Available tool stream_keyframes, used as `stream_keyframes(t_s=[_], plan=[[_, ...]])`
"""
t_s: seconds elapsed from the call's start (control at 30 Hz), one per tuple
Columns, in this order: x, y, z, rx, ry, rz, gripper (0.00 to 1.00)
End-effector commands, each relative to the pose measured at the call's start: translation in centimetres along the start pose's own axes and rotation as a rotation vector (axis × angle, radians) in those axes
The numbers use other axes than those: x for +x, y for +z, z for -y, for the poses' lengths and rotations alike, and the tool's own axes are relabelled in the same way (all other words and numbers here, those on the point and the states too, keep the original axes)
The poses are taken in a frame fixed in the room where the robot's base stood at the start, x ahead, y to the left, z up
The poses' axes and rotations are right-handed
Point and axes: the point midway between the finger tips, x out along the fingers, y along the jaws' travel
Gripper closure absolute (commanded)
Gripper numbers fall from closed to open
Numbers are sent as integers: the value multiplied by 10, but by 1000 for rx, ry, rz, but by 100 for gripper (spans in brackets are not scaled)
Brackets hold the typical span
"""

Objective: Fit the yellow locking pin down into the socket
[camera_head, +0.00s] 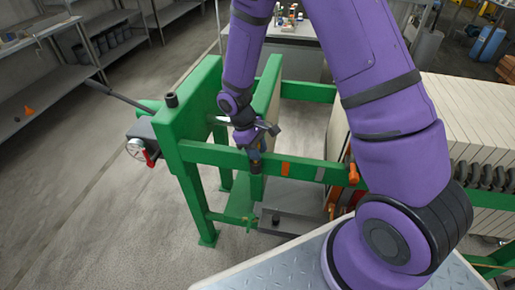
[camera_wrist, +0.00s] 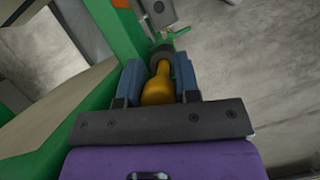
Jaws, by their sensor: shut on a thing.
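The yellow locking pin (camera_wrist: 158,90) is between the two blue-grey fingers of my gripper (camera_wrist: 160,66) in the wrist view. The gripper is shut on it. A dark round collar (camera_wrist: 162,52) lies at the pin's far end; I cannot tell whether it is the socket or part of the pin. In the head view my gripper (camera_head: 254,153) is low at the green side beam of the press frame, close by its upright plate. The pin is too small to make out there. How far the pin is inside any socket cannot be seen.
Pale plates (camera_head: 470,110) stand at right. A metal-topped table (camera_head: 290,268) is in front. Shelves (camera_head: 45,80) stand back left; open floor lies between.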

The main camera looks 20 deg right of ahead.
Motion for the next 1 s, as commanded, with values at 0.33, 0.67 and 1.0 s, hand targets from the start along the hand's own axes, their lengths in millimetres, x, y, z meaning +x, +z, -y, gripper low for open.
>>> stream_keyframes(t_s=[0.33, 0.67, 1.0], plan=[[7, -3, 0, -1, 0, -1, 93], [13, -6, 0, -1, 0, 0, 93], [14, -6, 0, 0, 0, -1, 40]])
